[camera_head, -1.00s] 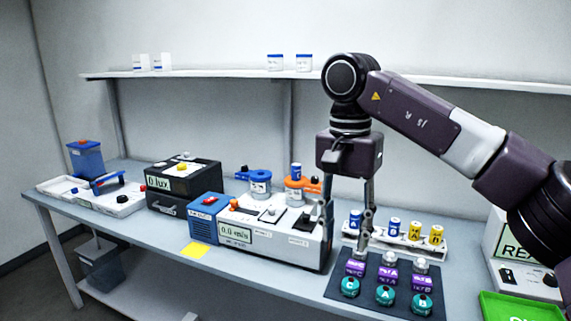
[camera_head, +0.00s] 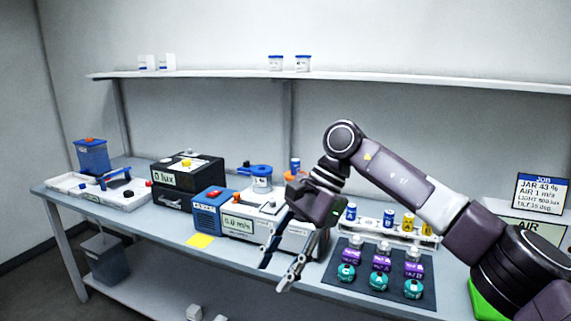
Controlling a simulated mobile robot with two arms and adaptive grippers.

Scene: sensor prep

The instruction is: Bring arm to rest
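My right arm comes in from the right. Its gripper (camera_head: 277,269) points down and to the left, in front of the white and blue meter box (camera_head: 238,224) that reads 0.0 m/s. The two fingers are apart with nothing between them. Behind the gripper the right part of the box is partly hidden. A dark mat (camera_head: 398,291) with several teal and purple sensor pieces lies just right of the gripper. My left arm and gripper do not show.
A white rack (camera_head: 383,234) with blue and yellow cells stands behind the mat. A black lux box (camera_head: 187,172), a white tray (camera_head: 130,196) and a yellow note (camera_head: 200,240) are to the left. A job sign (camera_head: 541,192) stands at the right. A shelf (camera_head: 340,83) runs along the wall.

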